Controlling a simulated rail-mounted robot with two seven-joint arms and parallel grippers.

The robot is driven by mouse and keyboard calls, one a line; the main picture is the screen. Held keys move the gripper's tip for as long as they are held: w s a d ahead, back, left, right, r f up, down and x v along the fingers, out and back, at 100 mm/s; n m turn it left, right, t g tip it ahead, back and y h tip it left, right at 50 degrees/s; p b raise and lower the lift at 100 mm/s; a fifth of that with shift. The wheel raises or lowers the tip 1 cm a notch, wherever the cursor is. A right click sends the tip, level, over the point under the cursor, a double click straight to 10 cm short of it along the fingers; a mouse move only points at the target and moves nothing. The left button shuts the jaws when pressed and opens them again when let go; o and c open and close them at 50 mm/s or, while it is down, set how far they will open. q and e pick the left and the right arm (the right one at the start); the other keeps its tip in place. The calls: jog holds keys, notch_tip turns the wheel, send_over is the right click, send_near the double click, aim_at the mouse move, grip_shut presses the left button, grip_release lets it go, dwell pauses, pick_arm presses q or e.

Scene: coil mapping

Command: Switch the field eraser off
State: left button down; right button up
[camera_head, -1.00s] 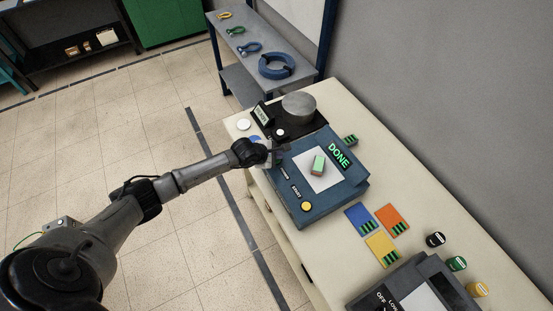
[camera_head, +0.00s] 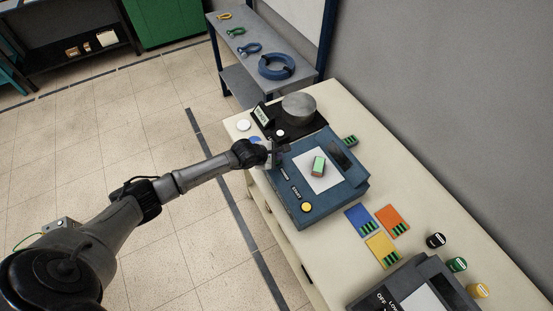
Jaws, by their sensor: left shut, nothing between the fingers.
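My right gripper is not in view.
A grey device (camera_head: 400,285) marked OFF and LOW stands at the lower right. A metal cylinder (camera_head: 299,107) on a black base stands beyond the machine. A side table (camera_head: 250,55) holds tools and a blue ring.

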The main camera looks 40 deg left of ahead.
pick_arm(q)
jog(key=shift+r, duration=0.1)
jog(key=shift+r+p, duration=2.4)
jog(key=shift+r, duration=0.65)
